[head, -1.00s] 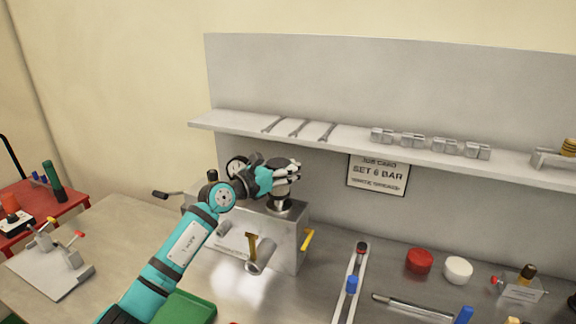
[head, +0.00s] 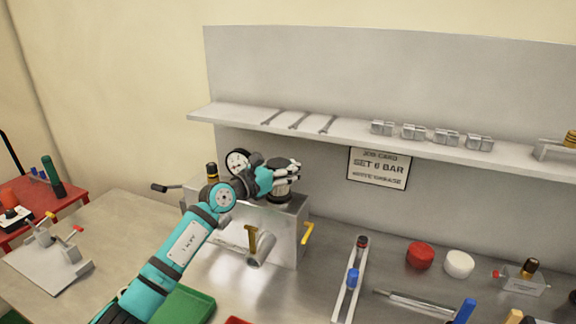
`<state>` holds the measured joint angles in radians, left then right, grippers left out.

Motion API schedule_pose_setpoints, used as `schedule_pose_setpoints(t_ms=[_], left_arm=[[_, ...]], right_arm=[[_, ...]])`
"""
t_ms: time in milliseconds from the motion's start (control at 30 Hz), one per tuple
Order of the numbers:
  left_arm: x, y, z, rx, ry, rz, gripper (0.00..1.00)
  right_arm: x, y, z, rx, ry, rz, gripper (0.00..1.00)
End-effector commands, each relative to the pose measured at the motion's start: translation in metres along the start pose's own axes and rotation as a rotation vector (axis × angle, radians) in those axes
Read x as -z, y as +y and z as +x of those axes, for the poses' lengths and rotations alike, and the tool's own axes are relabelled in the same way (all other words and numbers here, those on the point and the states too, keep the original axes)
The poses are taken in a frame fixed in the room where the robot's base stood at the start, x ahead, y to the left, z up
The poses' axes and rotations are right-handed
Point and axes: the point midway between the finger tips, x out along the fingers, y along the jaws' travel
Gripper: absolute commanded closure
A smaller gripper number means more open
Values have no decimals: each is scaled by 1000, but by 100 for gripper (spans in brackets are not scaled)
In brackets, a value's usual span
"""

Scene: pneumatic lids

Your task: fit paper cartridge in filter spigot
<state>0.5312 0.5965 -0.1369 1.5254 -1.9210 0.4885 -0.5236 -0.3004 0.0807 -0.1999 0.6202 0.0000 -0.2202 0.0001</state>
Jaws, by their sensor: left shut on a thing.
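My left gripper (head: 287,172) is above the top of a grey metal block (head: 278,225) on the bench. Its fingers are shut on a small, pale thing that they mostly hide; it looks like the paper cartridge. Just under the fingers is a short, round metal fitting (head: 279,197) on top of the block, which looks like the filter spigot. The fingers hide where the two meet, so I cannot tell whether the cartridge is seated. My right gripper is not in view.
A shelf (head: 345,139) with wrenches and metal blocks runs above. A job card (head: 379,168) hangs below it. Red (head: 420,256) and white (head: 459,264) caps stand on the bench at right. A green tray (head: 186,305) lies in front.

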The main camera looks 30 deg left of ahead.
Motion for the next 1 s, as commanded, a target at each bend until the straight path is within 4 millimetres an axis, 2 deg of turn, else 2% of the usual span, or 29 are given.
schedule_pose_setpoints(t_ms=[400, 433, 500, 800, 833, 1000], left_arm=[[10, 0, 0, -1, 0, 1, 100], [10, 0, 0, -1, 0, 1, 71], [9, 0, 0, 0, 0, 0, 62], [9, 0, 0, 0, 0, 0, 22], [9, 0, 0, 0, 0, 0, 20], [9, 0, 0, 0, -1, 0, 20]], right_arm=[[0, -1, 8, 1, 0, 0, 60], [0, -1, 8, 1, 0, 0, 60], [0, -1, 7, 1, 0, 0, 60], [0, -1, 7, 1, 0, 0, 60], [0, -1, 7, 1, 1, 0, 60], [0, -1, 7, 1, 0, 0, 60]])
